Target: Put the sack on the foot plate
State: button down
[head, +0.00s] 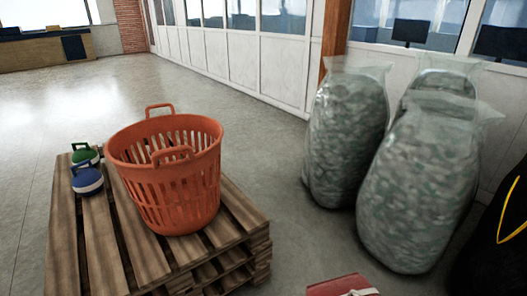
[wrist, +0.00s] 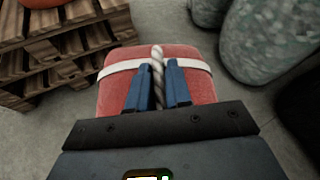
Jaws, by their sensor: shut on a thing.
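A red sack-like bundle with a white band (wrist: 198,85) and a pale twisted rope (wrist: 157,58) fills the middle of the wrist view. My gripper (wrist: 161,72) is shut on the rope, with one blue finger on each side of it. In the head view only a corner of the red sack (head: 337,287) shows at the bottom edge; my gripper is not seen there. Whether the sack touches the floor cannot be told. I cannot make out a foot plate in either view.
A wooden pallet (head: 99,245) at left holds an orange basket (head: 180,205), a green float (head: 86,155) and a blue float (head: 87,180). Several filled clear bags (head: 420,190) stand at right, near a black item with a yellow line (head: 500,240). Floor between is clear.

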notch_tip(320, 180, up, 7)
jog(key=s+a+m+h+p, duration=0.1)
jog(key=h+p, duration=0.1)
jog(key=p, duration=0.5)
jog(key=shift+m+p, duration=0.3)
jog(key=shift+m, duration=0.1)
jog(key=shift+a, duration=0.1)
